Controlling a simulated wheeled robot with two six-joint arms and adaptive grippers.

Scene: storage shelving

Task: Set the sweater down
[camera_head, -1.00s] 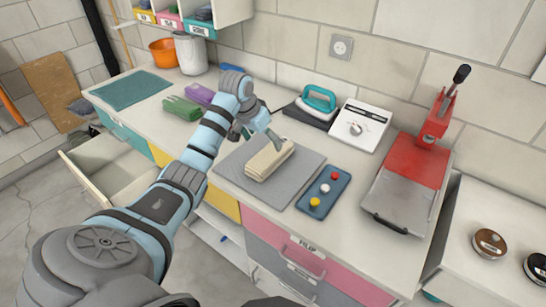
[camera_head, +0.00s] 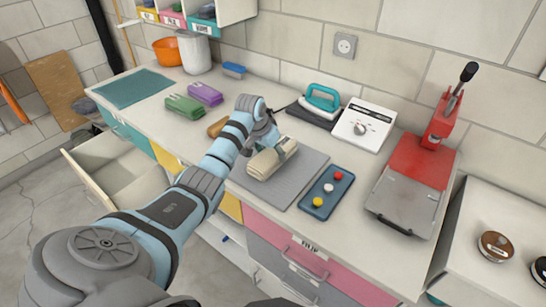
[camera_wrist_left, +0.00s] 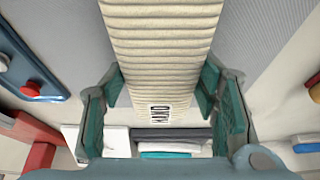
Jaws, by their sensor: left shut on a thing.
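The sweater (camera_head: 262,164) is a cream, ribbed, folded bundle at the grey mat (camera_head: 300,178) on the counter. Its ribbed top (camera_wrist_left: 160,45) and a small label fill the upper middle of the left wrist view. My left gripper (camera_head: 280,150) is over the sweater's back right end. In the left wrist view my left gripper (camera_wrist_left: 158,98) has one teal-padded finger on each side of the sweater, shut on it. I cannot tell whether its underside rests fully on the mat. My right gripper is not in view.
A blue tray with coloured knobs (camera_head: 326,192) lies right of the mat. A teal iron (camera_head: 321,99), a white dial box (camera_head: 364,124) and a red press (camera_head: 424,160) stand beyond. Green (camera_head: 185,106) and purple (camera_head: 205,94) folded items lie left. A drawer (camera_head: 112,178) stands open.

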